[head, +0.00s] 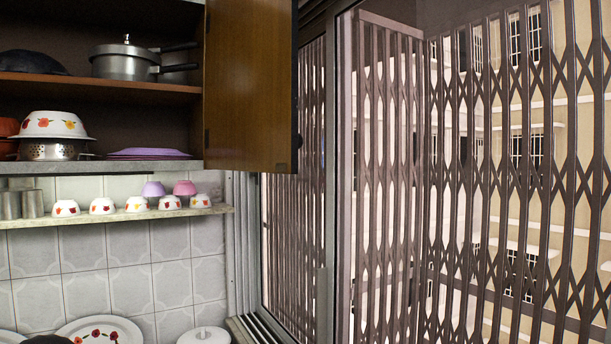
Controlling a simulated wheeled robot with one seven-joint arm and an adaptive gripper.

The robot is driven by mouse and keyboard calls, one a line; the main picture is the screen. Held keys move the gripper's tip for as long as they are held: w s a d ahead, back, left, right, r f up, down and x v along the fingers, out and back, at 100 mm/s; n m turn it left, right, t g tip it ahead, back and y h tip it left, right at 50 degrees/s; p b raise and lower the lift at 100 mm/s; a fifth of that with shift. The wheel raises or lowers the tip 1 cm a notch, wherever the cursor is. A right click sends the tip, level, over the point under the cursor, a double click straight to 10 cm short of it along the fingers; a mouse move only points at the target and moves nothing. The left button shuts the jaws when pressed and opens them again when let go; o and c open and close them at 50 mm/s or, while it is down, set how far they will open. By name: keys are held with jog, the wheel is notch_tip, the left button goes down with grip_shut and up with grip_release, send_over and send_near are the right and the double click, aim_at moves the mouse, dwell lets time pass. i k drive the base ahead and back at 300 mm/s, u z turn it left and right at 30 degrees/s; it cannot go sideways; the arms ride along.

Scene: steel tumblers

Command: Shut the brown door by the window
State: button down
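The brown door (250,85) is a wooden cabinet door at the upper middle of the head view. It stands open, swung out from the right side of the cabinet beside the window (340,170). The open cabinet's shelves (110,83) are exposed to the left of the door. My gripper is not in view.
The cabinet holds a pressure cooker (125,63), a floral bowl (50,125) and purple plates (150,153). A ledge (120,216) below carries small bowls and steel tumblers (22,204). A folding metal grille (480,180) stands outside the window.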

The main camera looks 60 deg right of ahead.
aim_at(251, 65)
jog(key=u, duration=1.2)
jog(key=i, duration=1.25)
jog(key=z, duration=4.15)
